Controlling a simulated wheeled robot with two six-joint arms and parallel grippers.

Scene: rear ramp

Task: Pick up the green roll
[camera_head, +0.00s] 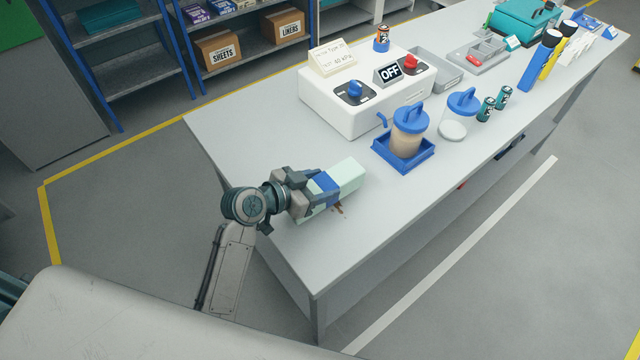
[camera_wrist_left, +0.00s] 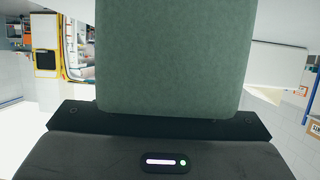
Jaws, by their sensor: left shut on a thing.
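The green roll (camera_head: 347,173) is pale green with a blue band and juts out past my left gripper (camera_head: 322,188) over the near left end of the grey table. My left gripper is shut on it. In the left wrist view the roll (camera_wrist_left: 175,55) fills the top middle, right in front of the gripper body. I cannot tell whether its underside touches the table. My right gripper is in neither view.
Small brown marks (camera_head: 340,210) lie on the table (camera_head: 245,125) beside the roll. A lidded jar (camera_head: 407,135) in a blue tray (camera_head: 425,160) and a white control box (camera_head: 330,105) with an OFF sign stand farther right. The table's left end is clear.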

